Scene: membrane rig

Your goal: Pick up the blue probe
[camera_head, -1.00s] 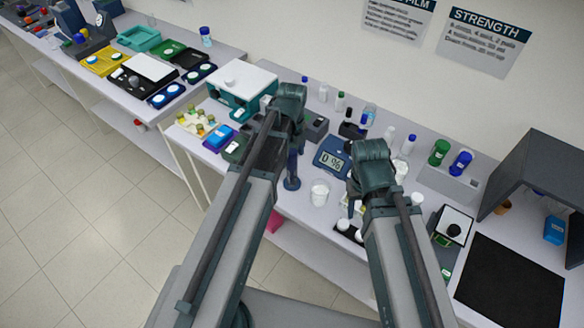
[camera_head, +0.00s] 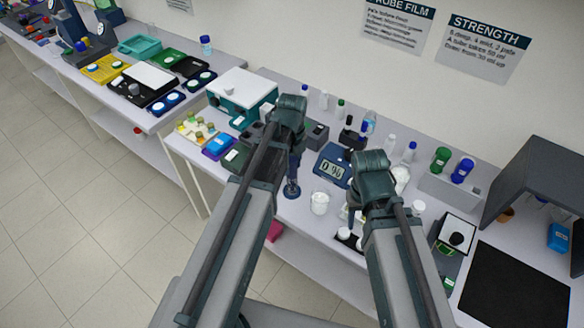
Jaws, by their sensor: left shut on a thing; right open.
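The blue probe (camera_head: 292,178) shows as a slim dark-blue upright shape just beyond my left arm, above a round dark-blue base (camera_head: 291,191). My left gripper (camera_head: 294,160) points down at it and is shut on it; the arm and wrist hide most of the fingers. I cannot tell whether the probe is clear of its base. My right gripper (camera_head: 354,218) is open, low over the bench to the right, and its arm largely hides it.
A blue meter (camera_head: 333,168) with a display stands between my arms, with a white beaker (camera_head: 320,204) in front of it. Several bottles line the back. A teal-and-white box (camera_head: 240,90) stands left; a black mat (camera_head: 513,285) lies right.

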